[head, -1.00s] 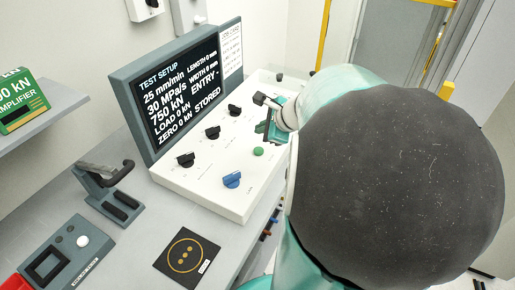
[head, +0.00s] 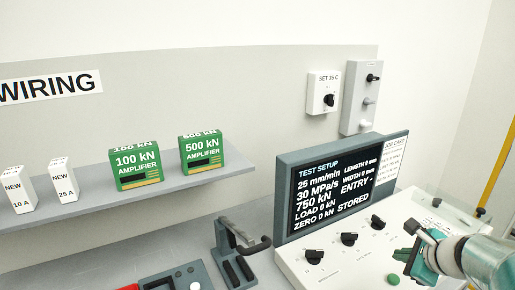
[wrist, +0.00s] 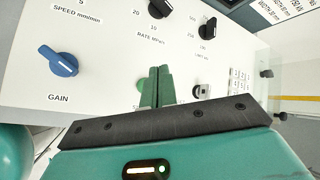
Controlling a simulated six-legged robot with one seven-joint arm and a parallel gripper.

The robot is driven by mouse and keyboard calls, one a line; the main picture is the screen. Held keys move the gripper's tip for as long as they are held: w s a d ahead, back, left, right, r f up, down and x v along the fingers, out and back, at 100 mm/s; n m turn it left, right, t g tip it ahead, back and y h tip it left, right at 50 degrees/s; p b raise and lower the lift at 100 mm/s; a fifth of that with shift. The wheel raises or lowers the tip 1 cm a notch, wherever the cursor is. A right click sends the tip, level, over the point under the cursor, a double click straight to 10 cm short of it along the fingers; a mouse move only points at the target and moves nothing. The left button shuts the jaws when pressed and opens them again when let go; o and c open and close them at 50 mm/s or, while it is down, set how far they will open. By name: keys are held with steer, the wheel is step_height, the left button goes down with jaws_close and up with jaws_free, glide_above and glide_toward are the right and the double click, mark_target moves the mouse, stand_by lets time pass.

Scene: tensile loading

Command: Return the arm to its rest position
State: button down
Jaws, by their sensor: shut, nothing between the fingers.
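My gripper (head: 416,257) shows at the lower right of the head view, in front of the white control console (head: 330,270). In the wrist view, its green fingers (wrist: 155,88) are together with nothing between them. They point at the console panel (wrist: 105,40) and partly cover a green button (wrist: 140,85) there. Whether the fingertips touch the panel cannot be told. The green button also shows in the head view (head: 393,279), just left of the gripper. My teal wrist fills the bottom of the wrist view.
The console has a blue GAIN knob (wrist: 58,61) and several black knobs (head: 348,239). A test setup screen (head: 333,188) stands behind it. A shelf (head: 130,205) at left holds green amplifier boxes (head: 202,152) and small white boxes (head: 63,178). A lever fixture (head: 233,255) stands left of the console.

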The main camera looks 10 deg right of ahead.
steer(key=s+a+r+n+g+y, duration=0.1)
steer(key=a+r+n, duration=0.1)
steer(key=a+n, duration=0.6)
steer(key=s+a+r+n+g+y, duration=0.15)
steer(key=a+n, duration=0.35)
steer(key=a, duration=0.5)
steer(key=s+a+n+h, duration=0.3)
steer(key=s+a+n, duration=0.4)
steer(key=n, duration=0.6)
steer(key=shift+s+a+r+g, duration=0.15)
steer(key=shift+a+r+g, duration=0.3)
